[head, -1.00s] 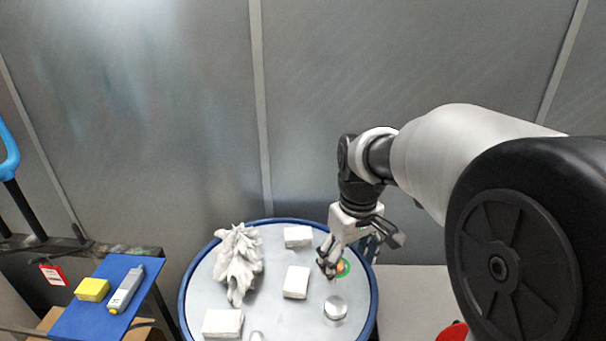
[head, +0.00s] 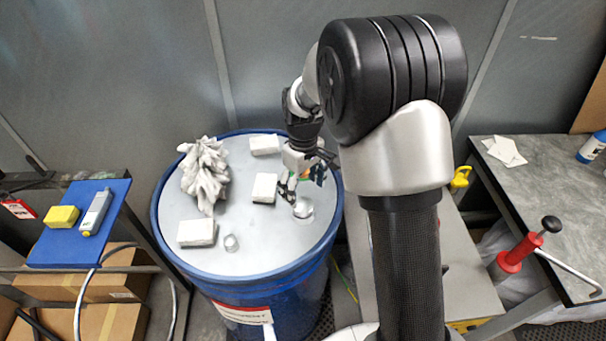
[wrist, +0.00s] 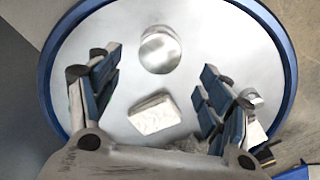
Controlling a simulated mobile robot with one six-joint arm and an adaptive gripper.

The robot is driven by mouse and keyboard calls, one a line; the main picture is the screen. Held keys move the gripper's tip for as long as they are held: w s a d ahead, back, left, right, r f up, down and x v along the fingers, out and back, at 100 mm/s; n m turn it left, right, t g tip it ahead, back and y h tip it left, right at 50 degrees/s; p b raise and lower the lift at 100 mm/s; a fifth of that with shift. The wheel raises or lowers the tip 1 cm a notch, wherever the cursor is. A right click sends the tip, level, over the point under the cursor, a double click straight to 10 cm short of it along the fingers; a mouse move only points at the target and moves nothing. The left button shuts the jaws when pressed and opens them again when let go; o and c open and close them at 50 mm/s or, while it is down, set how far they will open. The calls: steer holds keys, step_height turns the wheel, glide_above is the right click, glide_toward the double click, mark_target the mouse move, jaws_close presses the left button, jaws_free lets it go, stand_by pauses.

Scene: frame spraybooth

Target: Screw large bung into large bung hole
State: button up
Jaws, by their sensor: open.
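A round silver large bung (head: 303,208) shows as a raised disc on the grey lid of the blue drum (head: 165,235), near the lid's right side. It also shows in the wrist view (wrist: 160,50), at the top, close to the rim. I cannot tell whether it sits in the large bung hole; no open hole shows. My gripper (head: 288,192) is just behind and left of the bung, above the lid. In the wrist view my gripper (wrist: 162,72) is open and empty, its blue-padded fingers spread wide, with the bung beyond their tips.
A smaller silver fitting (head: 231,242) stands near the lid's front. White blocks (head: 197,232) and a crumpled white cloth (head: 205,175) lie on the lid. A blue shelf (head: 60,255) is at the left, a grey bench (head: 555,190) at the right. The booth wall is close behind.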

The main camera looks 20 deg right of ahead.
mark_target(303, 204)
step_height(303, 204, down, 7)
steer(key=shift+r+b, duration=0.1)
steer(key=shift+b, duration=0.55)
steer(key=shift+c, duration=0.3)
steer(key=c, duration=1.1)
steer(key=o, duration=0.5)
steer(key=c, duration=0.4)
steer(key=shift+o, duration=0.2)
steer(key=m, duration=0.4)
steer(key=shift+m, duration=0.3)
